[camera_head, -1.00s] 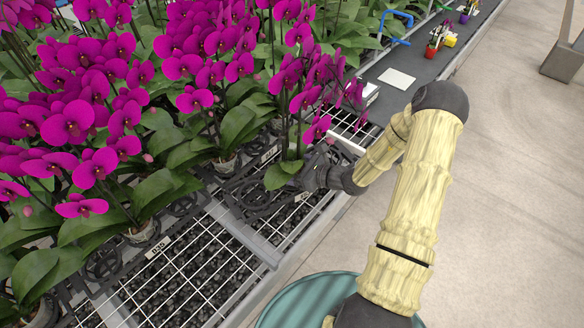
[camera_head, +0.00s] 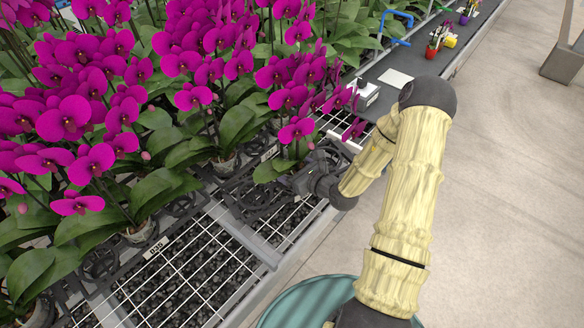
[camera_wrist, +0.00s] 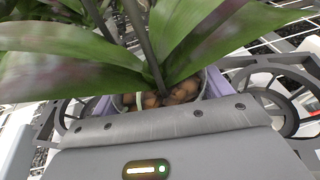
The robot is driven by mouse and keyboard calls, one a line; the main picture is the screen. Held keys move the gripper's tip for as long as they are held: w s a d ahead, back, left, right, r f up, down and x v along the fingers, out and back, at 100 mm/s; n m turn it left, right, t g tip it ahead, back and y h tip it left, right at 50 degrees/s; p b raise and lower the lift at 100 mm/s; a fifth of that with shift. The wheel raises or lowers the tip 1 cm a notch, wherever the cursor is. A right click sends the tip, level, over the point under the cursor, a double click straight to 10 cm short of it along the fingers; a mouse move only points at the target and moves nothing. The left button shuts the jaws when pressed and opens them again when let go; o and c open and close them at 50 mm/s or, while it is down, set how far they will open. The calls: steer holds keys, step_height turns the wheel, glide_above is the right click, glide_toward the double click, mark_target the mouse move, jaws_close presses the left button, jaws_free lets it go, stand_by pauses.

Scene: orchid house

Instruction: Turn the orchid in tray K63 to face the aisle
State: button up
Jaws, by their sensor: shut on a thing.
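An orchid with magenta blooms (camera_head: 288,97) stands at the aisle-side end of its row in the head view. My gripper (camera_head: 303,176) is low at its base, on the aisle side. In the wrist view its clear pot with brown bark chips (camera_wrist: 182,92) sits between the purple-grey pads of my gripper (camera_wrist: 158,98), which is shut on it. Broad green leaves (camera_wrist: 70,65) spread over the pot and hide part of the fingers. Leaves and my gripper hide the pot in the head view. The tray label beside it (camera_head: 269,154) is too small to read.
Other magenta orchids (camera_head: 66,113) crowd the bench on the left. Black ring-shaped trays (camera_head: 100,262) and a white wire grid (camera_head: 195,275) lie at the front. A dark strip with a white card (camera_head: 396,79) lies beyond. The aisle floor (camera_head: 510,200) on the right is clear.

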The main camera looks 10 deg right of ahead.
steer(key=shift+f, duration=0.15)
stand_by(0.4)
steer(key=o, duration=1.2)
steer(key=shift+f, duration=0.1)
steer(key=shift+s, duration=0.1)
steer(key=shift+p+v, duration=0.75)
steer(key=shift+v, duration=2.9)
steer(key=shift+s, duration=0.1)
steer(key=shift+s+d, duration=0.2)
steer(key=p+v, duration=0.8)
steer(key=v, duration=0.8)
steer(key=shift+s+d, duration=0.2)
steer(key=shift+s, duration=0.1)
